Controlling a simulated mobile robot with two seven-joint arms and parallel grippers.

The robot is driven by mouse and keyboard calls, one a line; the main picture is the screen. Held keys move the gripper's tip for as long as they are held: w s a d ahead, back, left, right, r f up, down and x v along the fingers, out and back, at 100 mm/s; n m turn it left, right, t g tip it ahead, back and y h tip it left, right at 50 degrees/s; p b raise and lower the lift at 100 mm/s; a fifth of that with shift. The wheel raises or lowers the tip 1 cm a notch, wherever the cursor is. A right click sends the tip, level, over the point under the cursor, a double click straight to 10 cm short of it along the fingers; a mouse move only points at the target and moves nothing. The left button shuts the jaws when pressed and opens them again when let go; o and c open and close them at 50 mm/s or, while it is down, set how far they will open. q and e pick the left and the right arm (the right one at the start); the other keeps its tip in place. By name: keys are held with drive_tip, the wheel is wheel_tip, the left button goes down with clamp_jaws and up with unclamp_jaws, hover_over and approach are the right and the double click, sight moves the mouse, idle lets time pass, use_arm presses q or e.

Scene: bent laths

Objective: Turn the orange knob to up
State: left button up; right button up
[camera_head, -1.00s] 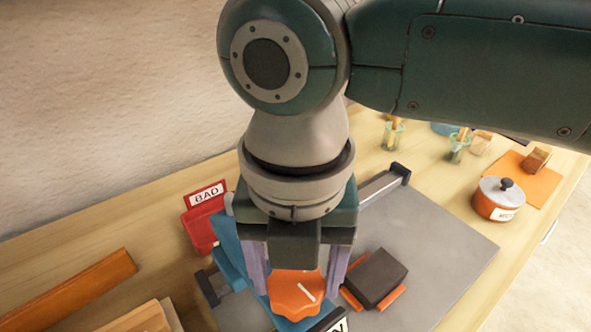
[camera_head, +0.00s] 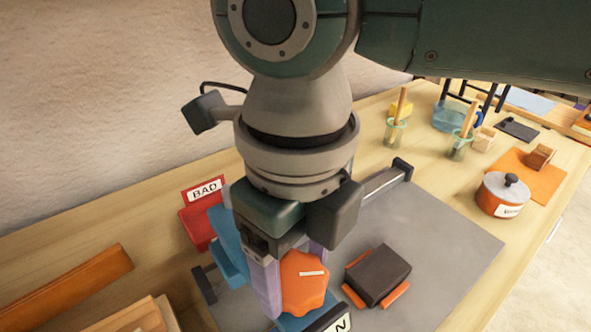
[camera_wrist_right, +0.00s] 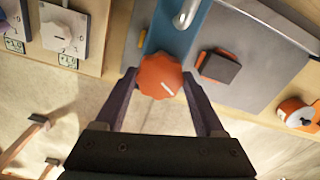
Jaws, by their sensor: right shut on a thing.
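The orange knob (camera_head: 305,285) has a scalloped edge and a white line on its face, which lies nearly horizontal in the head view. It sits on a blue stand (camera_head: 228,258). My right gripper (camera_head: 292,284) comes down from above with its two purple-grey fingers on either side of the knob, shut on it. In the right wrist view the knob (camera_wrist_right: 159,74) is between the fingertips of the gripper (camera_wrist_right: 158,80), its line slanted. A white label ending in N (camera_head: 336,322) is partly cut off at the bottom edge. My left gripper is not in view.
A dark block on orange supports (camera_head: 378,275) lies close right of the knob on a grey plate (camera_head: 440,240). A red bin marked BAD (camera_head: 196,228) stands behind left. An orange pot (camera_head: 497,195) is further right. The plate's right part is clear.

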sight(296, 276)
drive_tip(key=shift+n+b, duration=0.55)
drive_tip(key=shift+n, duration=1.05)
drive_tip(key=o, duration=1.3)
drive_tip(key=shift+o, duration=0.2)
wheel_tip(296, 276, up, 10)
drive_tip(key=shift+b, duration=0.45)
